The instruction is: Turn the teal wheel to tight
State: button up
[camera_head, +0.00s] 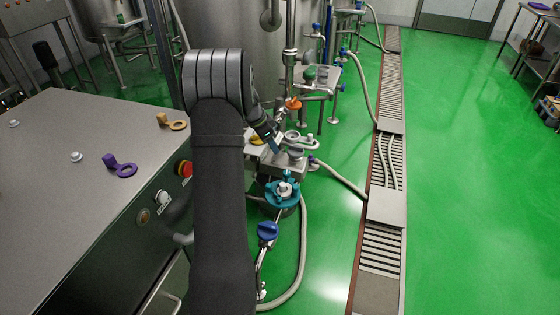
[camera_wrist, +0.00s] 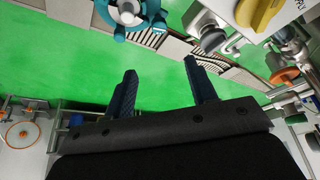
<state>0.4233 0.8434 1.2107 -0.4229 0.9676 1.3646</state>
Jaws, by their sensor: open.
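The teal wheel (camera_head: 272,198) is a lobed ring around a pale metal hub, low on the pipework right of my arm in the head view. It also shows at the top edge of the wrist view (camera_wrist: 152,22), partly cut off by the frame. My gripper (camera_wrist: 160,72) is open, with two dark blue fingers apart and nothing between them. In the head view my gripper (camera_head: 273,146) is above and behind the wheel, apart from it, and is partly hidden by my arm. I see no tight mark in either view.
A blue knob (camera_head: 267,231) is in front of the wheel, and a pale hose (camera_head: 305,240) curves beside it. A steel block with fittings (camera_head: 290,167) stands just behind. A grey cabinet (camera_head: 60,190) with a red button (camera_head: 185,169) is at left.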

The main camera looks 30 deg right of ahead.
jog(key=s+n, duration=0.2)
jog(key=t, duration=0.1)
send_near(287, 172)
jog(key=shift+n, duration=0.4)
jog(key=x, duration=0.8)
jog(key=shift+f, duration=0.25)
